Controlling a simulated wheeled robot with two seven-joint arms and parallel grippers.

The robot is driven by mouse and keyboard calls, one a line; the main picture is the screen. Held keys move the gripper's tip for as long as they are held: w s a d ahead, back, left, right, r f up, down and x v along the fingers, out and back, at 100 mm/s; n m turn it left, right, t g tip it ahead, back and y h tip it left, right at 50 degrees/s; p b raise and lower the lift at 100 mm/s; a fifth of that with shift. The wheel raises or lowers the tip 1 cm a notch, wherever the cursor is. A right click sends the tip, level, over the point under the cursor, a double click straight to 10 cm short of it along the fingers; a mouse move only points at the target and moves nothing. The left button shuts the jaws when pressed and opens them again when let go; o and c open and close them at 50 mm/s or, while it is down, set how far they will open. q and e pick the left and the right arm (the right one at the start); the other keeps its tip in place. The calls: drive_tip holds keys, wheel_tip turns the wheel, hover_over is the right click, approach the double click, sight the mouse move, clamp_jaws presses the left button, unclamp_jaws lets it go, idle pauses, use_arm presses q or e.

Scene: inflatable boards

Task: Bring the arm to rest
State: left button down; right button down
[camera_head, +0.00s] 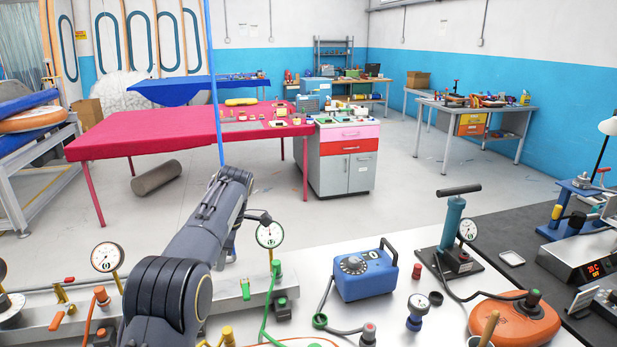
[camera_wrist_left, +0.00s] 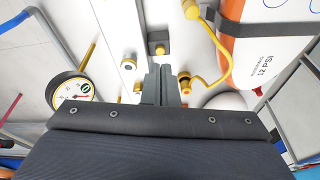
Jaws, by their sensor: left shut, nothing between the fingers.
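My left arm (camera_head: 205,225) reaches from the lower left over the front workbench (camera_head: 400,285), and its wrist end bends down at the far side. My left gripper shows in the left wrist view (camera_wrist_left: 161,76). Its two fingers are together with nothing between them, above the white bench top and the pale manifold bar (camera_wrist_left: 118,30). In the head view the fingers are mostly hidden behind the arm. My right arm and gripper are not in view.
Pressure gauges (camera_head: 107,257) stand on the manifold near my arm. A blue pump box (camera_head: 362,273), a hand pump (camera_head: 452,225) and an orange pad (camera_head: 515,318) lie to the right.

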use_arm(q)
drive_tip(key=s+a+r+m+t+h, duration=0.25)
drive_tip(key=s+m, duration=0.25)
drive_tip(key=s, duration=0.5)
drive_tip(key=s+a+r+m+t+h, duration=0.1)
drive_tip(key=s+r+m+h, duration=0.25)
drive_tip(key=s, duration=0.75)
drive_tip(key=s+d+f+m+t, duration=0.1)
drive_tip(key=s+d+f+m, duration=0.2)
drive_tip(key=s, duration=0.6)
drive_tip(key=s+d+f+m+t, duration=0.2)
drive_tip(key=s+d+m, duration=0.3)
drive_tip(key=s, duration=0.4)
drive_tip(key=shift+d+f+m+h, duration=0.35)
drive_tip(key=shift+f+m, duration=0.4)
drive_tip(key=shift+f, duration=0.15)
